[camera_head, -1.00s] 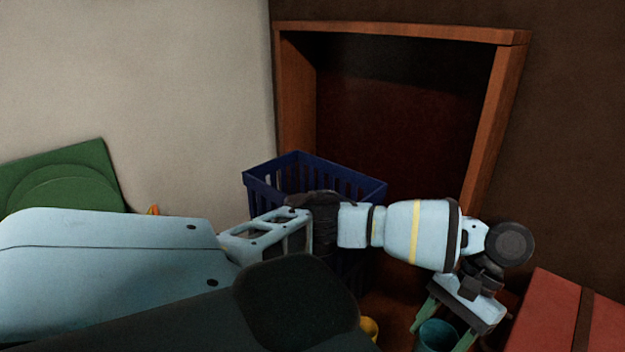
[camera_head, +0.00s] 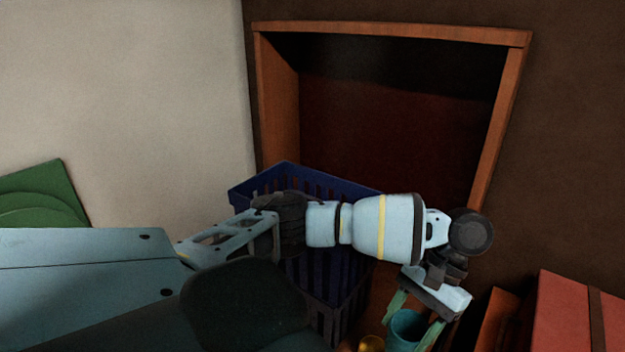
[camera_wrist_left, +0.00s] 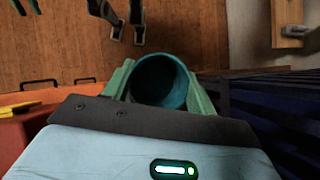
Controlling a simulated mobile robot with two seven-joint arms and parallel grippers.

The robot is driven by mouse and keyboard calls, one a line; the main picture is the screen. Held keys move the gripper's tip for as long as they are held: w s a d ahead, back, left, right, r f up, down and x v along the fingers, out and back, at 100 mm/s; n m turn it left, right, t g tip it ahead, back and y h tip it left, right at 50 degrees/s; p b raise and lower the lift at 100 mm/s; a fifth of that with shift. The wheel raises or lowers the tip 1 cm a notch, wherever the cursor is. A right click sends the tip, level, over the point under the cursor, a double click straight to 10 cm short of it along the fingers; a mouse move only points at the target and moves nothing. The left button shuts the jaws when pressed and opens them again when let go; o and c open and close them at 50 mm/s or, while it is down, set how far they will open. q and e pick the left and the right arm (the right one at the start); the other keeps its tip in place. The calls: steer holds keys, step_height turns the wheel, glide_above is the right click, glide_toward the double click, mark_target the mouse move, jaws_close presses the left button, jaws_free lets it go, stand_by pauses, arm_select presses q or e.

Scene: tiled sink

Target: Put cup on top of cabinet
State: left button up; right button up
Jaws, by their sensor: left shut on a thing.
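A teal cup (camera_head: 404,329) is between the green fingers of my left gripper (camera_head: 412,322) at the lower right of the head view. The gripper is shut on it. In the left wrist view the cup (camera_wrist_left: 160,82) shows its round open mouth between both fingers. A large wooden frame (camera_head: 390,32) with a dark inside stands behind my arm; I cannot tell whether it is the cabinet. A red box-like piece (camera_head: 567,315) with a brown strip is at the right and may be a cabinet. My right gripper is not in view.
A dark blue slatted basket (camera_head: 335,290) stands behind and below my left arm. A green panel (camera_head: 40,195) is by the pale wall. The wooden floor (camera_wrist_left: 190,40) shows in the wrist view.

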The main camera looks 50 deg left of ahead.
mark_target(423, 324)
arm_select(q)
steer(key=shift+w+d+f+m, duration=0.15)
steer(key=shift+w+f+m, duration=0.15)
steer(key=shift+f+m, duration=0.1)
steer(key=w+f+m+t+y, duration=0.6)
steer(key=w+f+m+t, duration=0.35)
steer(key=m, duration=0.85)
steer(key=w+a+m+t+h, duration=0.2)
steer(key=w+a+m, duration=0.4)
steer(key=a+m, duration=0.2)
steer(key=shift+a+f+m, duration=0.35)
steer(key=shift+m, duration=0.35)
steer(key=shift+s, duration=0.1)
